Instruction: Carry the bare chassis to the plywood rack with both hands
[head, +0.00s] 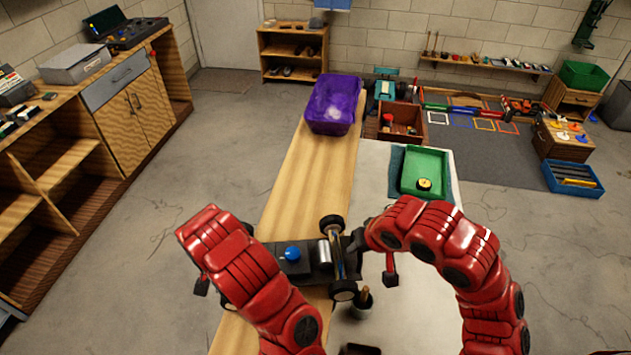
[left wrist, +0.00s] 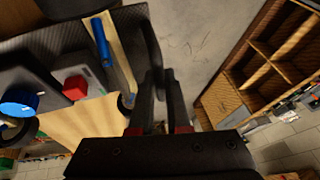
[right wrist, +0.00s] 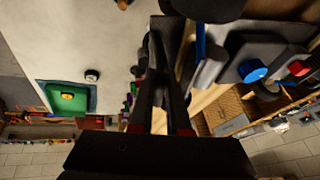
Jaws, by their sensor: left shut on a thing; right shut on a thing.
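The bare chassis (head: 322,257) is dark, with a silver cylinder, a blue round part and black wheels. It lies across the wooden bench strip in the head view; I cannot tell whether it touches the bench. My right gripper (head: 357,240) is shut on its right end. My left gripper (left wrist: 158,85) is shut on its left end, and my left arm hides that grip in the head view. The chassis also shows in the left wrist view (left wrist: 50,82) and the right wrist view (right wrist: 235,65). A plywood rack (head: 50,165) with open compartments stands at the left.
A purple bin (head: 333,104) stands at the bench's far end. A green tray (head: 425,172) lies on the pale tabletop (head: 372,185) to the right. Open concrete floor (head: 225,145) separates bench and rack.

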